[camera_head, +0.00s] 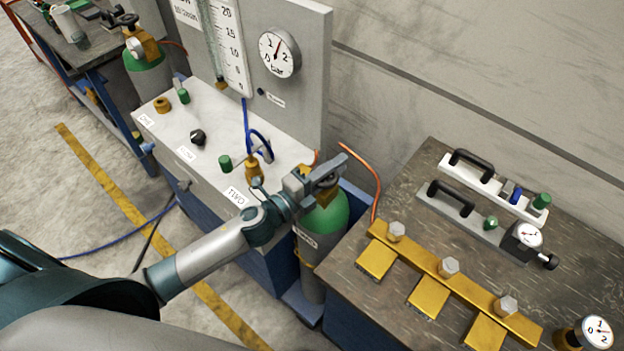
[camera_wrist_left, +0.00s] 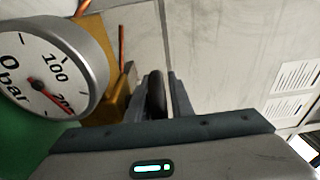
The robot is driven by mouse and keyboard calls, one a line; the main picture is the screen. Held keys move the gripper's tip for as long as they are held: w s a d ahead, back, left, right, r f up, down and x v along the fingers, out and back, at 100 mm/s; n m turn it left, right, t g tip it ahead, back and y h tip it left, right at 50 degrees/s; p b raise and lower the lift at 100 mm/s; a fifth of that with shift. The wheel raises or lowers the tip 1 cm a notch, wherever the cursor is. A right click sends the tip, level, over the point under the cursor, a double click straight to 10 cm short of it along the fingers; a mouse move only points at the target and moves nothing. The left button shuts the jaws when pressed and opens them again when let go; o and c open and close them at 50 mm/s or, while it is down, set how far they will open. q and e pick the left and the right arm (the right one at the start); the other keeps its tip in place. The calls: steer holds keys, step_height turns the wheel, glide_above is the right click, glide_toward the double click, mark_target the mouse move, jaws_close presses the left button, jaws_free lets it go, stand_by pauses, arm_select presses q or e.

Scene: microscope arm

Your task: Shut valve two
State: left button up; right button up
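A green-shouldered grey cylinder (camera_head: 325,222) with a brass valve body stands between the white panel and the dark bench. My left gripper (camera_head: 328,168) is at its top, over the brass valve. The left wrist view shows the gripper fingers (camera_wrist_left: 155,92) spread on either side of a black handle (camera_wrist_left: 156,90), with a gap visible at the left finger. Beside it are the brass body (camera_wrist_left: 118,78) and a round bar gauge (camera_wrist_left: 50,68). A label reading TWO (camera_head: 236,197) is on the white panel by a brass fitting (camera_head: 254,171). My right gripper is out of view.
The white panel (camera_head: 215,120) carries green and black knobs, blue hose and an upright gauge board (camera_head: 300,105). The dark bench (camera_head: 400,195) at right holds a yellow manifold (camera_head: 450,283), black-handled bars and gauges. Another green cylinder (camera_head: 150,85) stands at the back left.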

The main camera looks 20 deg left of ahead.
arm_select(q)
steer(key=shift+s+a+f, duration=0.15)
steer(key=shift+s+a, duration=0.2)
steer(key=shift+s, duration=0.3)
steer(key=b+v, duration=0.6)
steer(key=v, duration=0.9)
steer(key=shift+s+a+b, duration=0.2)
steer(key=shift+s+b, duration=0.1)
steer(key=shift+b, duration=0.05)
